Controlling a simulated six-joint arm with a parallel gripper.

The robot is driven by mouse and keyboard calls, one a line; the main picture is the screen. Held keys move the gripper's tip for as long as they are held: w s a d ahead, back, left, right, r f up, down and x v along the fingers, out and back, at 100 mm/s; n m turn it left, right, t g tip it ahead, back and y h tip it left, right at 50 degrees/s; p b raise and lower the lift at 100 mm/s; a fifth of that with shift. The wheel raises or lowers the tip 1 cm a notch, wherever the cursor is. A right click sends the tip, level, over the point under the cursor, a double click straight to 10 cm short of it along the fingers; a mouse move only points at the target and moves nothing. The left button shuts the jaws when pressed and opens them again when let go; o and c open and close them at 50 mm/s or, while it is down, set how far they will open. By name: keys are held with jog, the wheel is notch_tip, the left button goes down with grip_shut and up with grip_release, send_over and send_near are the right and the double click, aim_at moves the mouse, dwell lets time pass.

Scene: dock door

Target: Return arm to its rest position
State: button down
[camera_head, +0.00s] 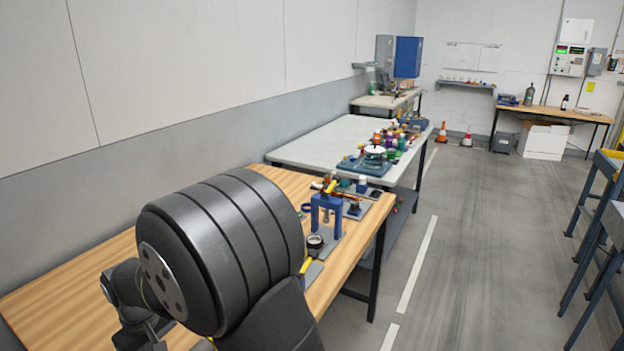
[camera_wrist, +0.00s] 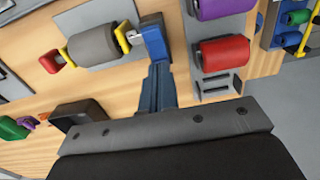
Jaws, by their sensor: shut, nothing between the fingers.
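My arm's large dark joint fills the lower left of the head view, in front of the wooden bench (camera_head: 85,285). The dark body of my gripper (camera_wrist: 165,125) spans the bottom of the wrist view. It is shut and I see nothing held in it; its fingertips are hard to make out. The wrist view looks at the bench top (camera_wrist: 110,100), which carries tools and cylinders. The gripper appears apart from these things. In the head view my arm hides part of the bench and whatever lies behind it.
A blue stand (camera_head: 325,205) rises at the bench's right end, with a dark round part (camera_head: 315,243) near it. The wrist view shows a grey cylinder (camera_wrist: 93,46), a purple cylinder (camera_wrist: 220,8) and a red cylinder (camera_wrist: 222,53).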

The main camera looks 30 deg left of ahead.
jog(key=shift+f, duration=0.75)
jog(key=shift+r, duration=0.2)
jog(key=s+a+r, duration=0.1)
jog(key=s+r, duration=0.3)
jog(key=r, duration=0.5)
jog(key=s+a+r, duration=0.1)
jog(key=s+r, duration=0.4)
jog(key=r, duration=0.5)
jog(key=shift+s, duration=0.3)
